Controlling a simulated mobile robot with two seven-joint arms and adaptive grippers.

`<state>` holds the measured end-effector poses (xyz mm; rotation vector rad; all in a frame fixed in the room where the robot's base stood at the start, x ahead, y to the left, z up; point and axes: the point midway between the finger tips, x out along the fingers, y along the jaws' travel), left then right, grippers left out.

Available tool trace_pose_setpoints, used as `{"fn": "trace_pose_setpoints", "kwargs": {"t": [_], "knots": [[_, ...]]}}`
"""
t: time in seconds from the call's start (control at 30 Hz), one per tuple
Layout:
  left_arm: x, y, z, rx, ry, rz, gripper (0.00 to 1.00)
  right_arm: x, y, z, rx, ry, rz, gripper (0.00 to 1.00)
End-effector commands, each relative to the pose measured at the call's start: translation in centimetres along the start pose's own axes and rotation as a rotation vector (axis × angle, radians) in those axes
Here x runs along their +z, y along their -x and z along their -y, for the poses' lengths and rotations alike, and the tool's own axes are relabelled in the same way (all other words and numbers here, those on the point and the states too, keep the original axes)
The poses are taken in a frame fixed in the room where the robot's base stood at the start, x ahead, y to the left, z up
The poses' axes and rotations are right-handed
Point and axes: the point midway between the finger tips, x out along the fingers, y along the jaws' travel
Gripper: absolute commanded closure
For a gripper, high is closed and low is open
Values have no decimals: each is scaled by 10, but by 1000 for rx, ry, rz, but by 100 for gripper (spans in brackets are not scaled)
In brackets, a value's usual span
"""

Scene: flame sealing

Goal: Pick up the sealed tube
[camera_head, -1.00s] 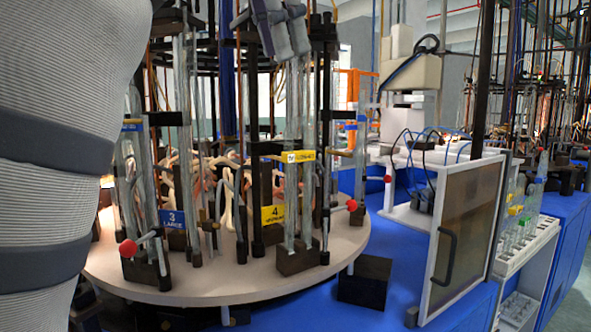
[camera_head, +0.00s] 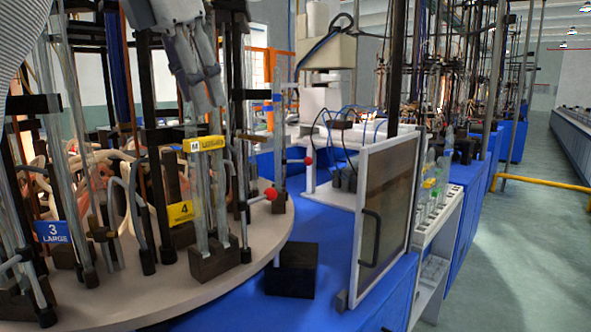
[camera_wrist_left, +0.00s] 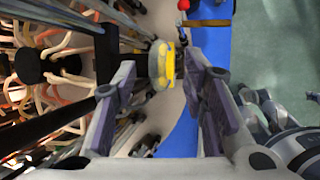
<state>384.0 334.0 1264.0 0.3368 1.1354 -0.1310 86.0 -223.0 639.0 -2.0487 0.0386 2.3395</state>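A clear glass tube (camera_head: 200,205) stands upright in a dark block on the round table, by the yellow "4" sign (camera_head: 180,212). A yellow label (camera_head: 205,144) marked M is on its upper part. My left gripper (camera_head: 207,105) points down above the label in the head view. In the left wrist view its two fingers (camera_wrist_left: 158,75) are apart, with the yellow label (camera_wrist_left: 162,65) showing in the gap between them. They hold nothing that I can see. Whether the tube end is sealed cannot be seen.
The round table (camera_head: 265,225) carries black rods and other glass tubes close to the left gripper. A blue "3 LARGE" sign (camera_head: 53,232) stands at left. A red knob (camera_head: 271,194), a black block (camera_head: 291,269) and a framed panel (camera_head: 385,205) are to the right.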

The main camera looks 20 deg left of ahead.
Motion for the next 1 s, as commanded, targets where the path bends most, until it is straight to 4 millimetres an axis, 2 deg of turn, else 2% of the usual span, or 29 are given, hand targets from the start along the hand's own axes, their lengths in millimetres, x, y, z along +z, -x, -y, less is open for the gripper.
{"fn": "trace_pose_setpoints", "kwargs": {"t": [0.03,0.07,0.3,0.47,0.87,1.0], "knots": [[1,-12,0,-3,0,-10,61,3,-4,0,1,0,15,100],[1,-15,0,-3,0,-8,61,4,-4,0,1,0,16,100],[0,-14,0,-1,0,-2,63,3,-4,0,1,0,14,100],[0,-14,0,-1,0,-2,99,3,-4,0,1,0,13,100],[0,-13,-1,-1,0,-2,100,3,-4,0,1,0,13,100],[-7,-3,-4,1,0,1,100,1,-1,0,0,0,3,100]]}}
